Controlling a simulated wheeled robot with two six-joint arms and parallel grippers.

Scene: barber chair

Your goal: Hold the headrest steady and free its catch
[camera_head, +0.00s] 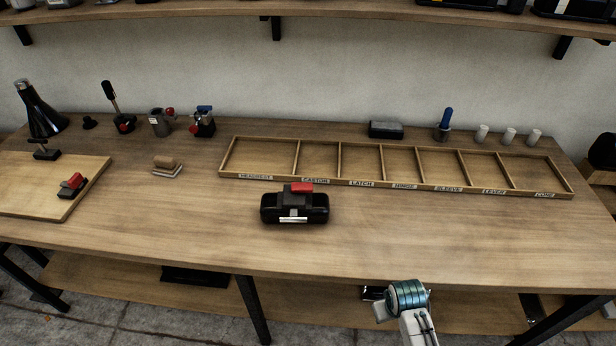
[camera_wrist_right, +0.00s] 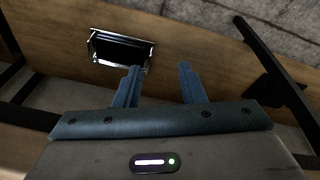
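A black padded block that looks like the headrest (camera_head: 294,212) sits on the workbench, centre front, in the head view. A red tab, likely its catch (camera_head: 301,188), shows on its top; whether it is latched I cannot tell. My right gripper (camera_wrist_right: 159,67) is open and empty in the right wrist view, its two blue fingers apart. In the head view, my right arm is low at the bench's front edge, to the right of the headrest and well apart from it. My left gripper is not in view.
A long divided wooden tray (camera_head: 369,185) with labelled compartments lies behind the headrest, empty. A board (camera_head: 30,205) with a small red-and-black clamp (camera_head: 72,185) is at left. A chrome-rimmed black item (camera_wrist_right: 121,50) is on the lower shelf. The bench front is clear.

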